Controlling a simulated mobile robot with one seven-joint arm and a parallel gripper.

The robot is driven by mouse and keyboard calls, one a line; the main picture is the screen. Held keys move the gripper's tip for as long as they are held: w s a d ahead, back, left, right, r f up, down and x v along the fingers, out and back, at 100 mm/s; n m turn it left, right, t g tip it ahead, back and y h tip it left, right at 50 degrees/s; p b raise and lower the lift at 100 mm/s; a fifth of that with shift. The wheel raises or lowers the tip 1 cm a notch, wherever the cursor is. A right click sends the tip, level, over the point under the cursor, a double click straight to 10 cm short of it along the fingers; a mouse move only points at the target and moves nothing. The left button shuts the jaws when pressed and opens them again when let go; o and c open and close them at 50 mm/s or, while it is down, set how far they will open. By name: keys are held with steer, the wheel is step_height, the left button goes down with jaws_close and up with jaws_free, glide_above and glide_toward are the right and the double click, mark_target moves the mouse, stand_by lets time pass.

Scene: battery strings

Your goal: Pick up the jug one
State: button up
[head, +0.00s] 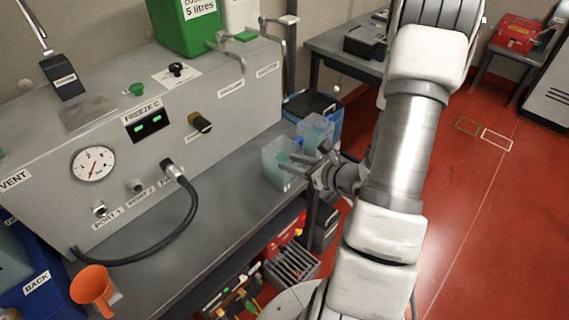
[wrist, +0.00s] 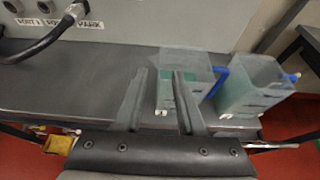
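Two clear, square jugs with teal liquid and blue parts stand at the right end of the grey bench. The nearer jug (head: 283,165) is beside my gripper (head: 322,172) in the head view; the other jug (head: 316,131) stands behind it. In the wrist view one jug (wrist: 200,75) is ahead of my gripper (wrist: 161,75), and its right finger overlaps that jug. The second jug (wrist: 252,88) is farther right. I cannot read which is jug one. My fingers are apart, with nothing visibly held between them; contact with the jug is unclear.
A grey panel (head: 150,130) with a gauge, knobs and a black hose (head: 178,232) runs behind the bench (head: 215,205). Black and blue boxes (head: 312,105) stand beyond the jugs. Red floor (head: 480,220) is open at right.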

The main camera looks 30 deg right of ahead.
mark_target(272, 158)
steer(key=p+x, duration=0.1)
steer(key=x, duration=0.7)
steer(key=shift+w+a+f, duration=0.1)
steer(key=shift+w+f, duration=0.05)
steer(key=shift+f, duration=0.05)
jaws_close()
steer(key=shift+r, duration=0.1)
stand_by(1.2)
